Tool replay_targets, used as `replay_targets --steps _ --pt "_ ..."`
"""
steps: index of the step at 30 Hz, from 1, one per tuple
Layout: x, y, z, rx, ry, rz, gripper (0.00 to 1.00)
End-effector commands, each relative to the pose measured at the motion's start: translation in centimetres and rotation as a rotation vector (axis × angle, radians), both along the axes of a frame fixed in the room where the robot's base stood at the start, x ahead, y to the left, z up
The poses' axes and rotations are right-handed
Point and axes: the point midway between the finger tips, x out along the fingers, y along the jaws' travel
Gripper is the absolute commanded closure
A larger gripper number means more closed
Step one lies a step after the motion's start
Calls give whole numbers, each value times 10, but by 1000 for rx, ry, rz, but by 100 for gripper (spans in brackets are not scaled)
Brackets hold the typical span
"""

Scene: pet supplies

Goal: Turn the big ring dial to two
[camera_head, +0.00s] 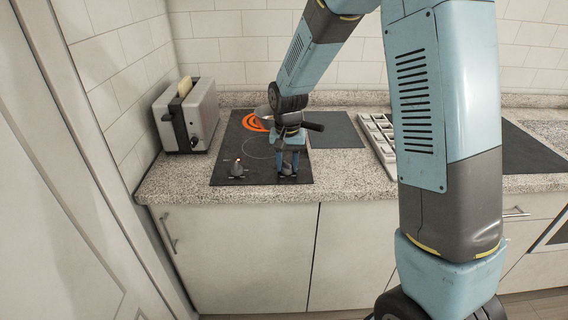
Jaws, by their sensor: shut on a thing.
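A black cooktop (223,156) is set into the speckled counter. It has a glowing orange ring (249,123) at the back and a thin unlit ring outline (252,152) in front. A dark dial (237,170) with a small orange mark above it stands at the front left. My gripper (288,171) points down at the front right of the cooktop and is shut on a second dial there, which the fingers mostly hide. The number on either dial is too small to read. My wrist partly hides the rings.
A toaster (203,110) with bread (185,86) stands at the back left by the wall. A dark mat (338,131) and a cutlery tray (379,145) lie right of the cooktop. My arm hides part of the counter. The front counter strip is clear.

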Motion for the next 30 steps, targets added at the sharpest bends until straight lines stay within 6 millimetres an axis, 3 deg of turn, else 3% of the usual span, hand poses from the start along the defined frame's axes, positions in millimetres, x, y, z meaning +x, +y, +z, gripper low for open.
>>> replay_targets --steps 10,11,18,30 --pt "2 0 1 1 -5 -2 94" --pt "2 0 1 1 -6 -2 61" --pt "1 0 1 1 -3 -1 38" --pt "1 1 10 1 -3 0 38"
